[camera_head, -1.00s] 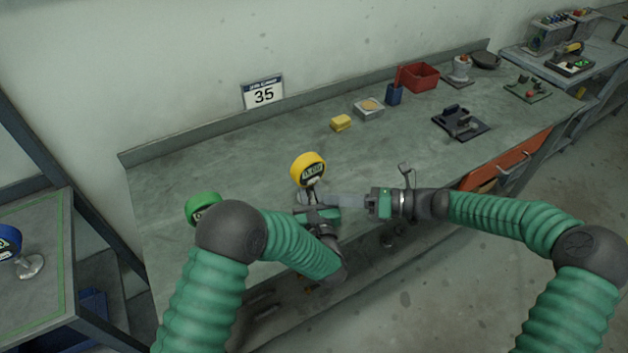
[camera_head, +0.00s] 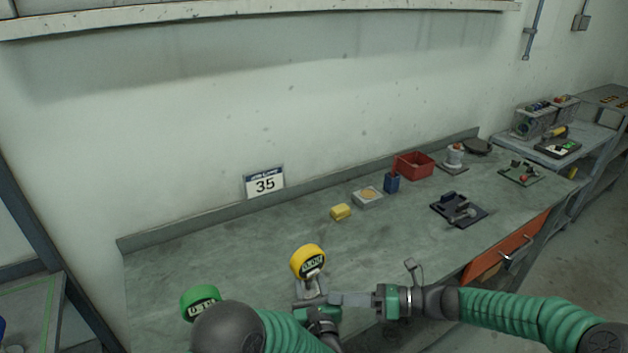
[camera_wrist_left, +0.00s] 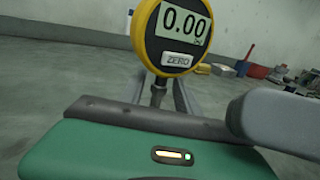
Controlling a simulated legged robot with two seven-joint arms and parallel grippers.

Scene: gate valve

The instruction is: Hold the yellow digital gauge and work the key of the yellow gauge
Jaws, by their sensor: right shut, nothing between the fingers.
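The yellow digital gauge (camera_head: 308,262) stands upright at my left gripper (camera_head: 312,290) in the head view. The left wrist view shows its round face (camera_wrist_left: 178,35) reading 0.00, with a pale key marked ZERO (camera_wrist_left: 177,60) below the display. Its stem (camera_wrist_left: 157,95) goes down to the left gripper's fingers, which appear shut on it; the exact contact is partly hidden. My right gripper (camera_head: 336,299) is shut and empty. Its fingers point left, just below and right of the gauge, apart from the key. A grey finger-like part also shows large at right in the left wrist view.
A green gauge (camera_head: 201,301) stands at left, partly behind my left arm. A yellow block (camera_head: 341,212), a small tray (camera_head: 367,197), a blue cup (camera_head: 392,183), a red bin (camera_head: 414,166) and a black fixture (camera_head: 458,209) stand farther back. The bench (camera_head: 240,248) behind the gauge is clear.

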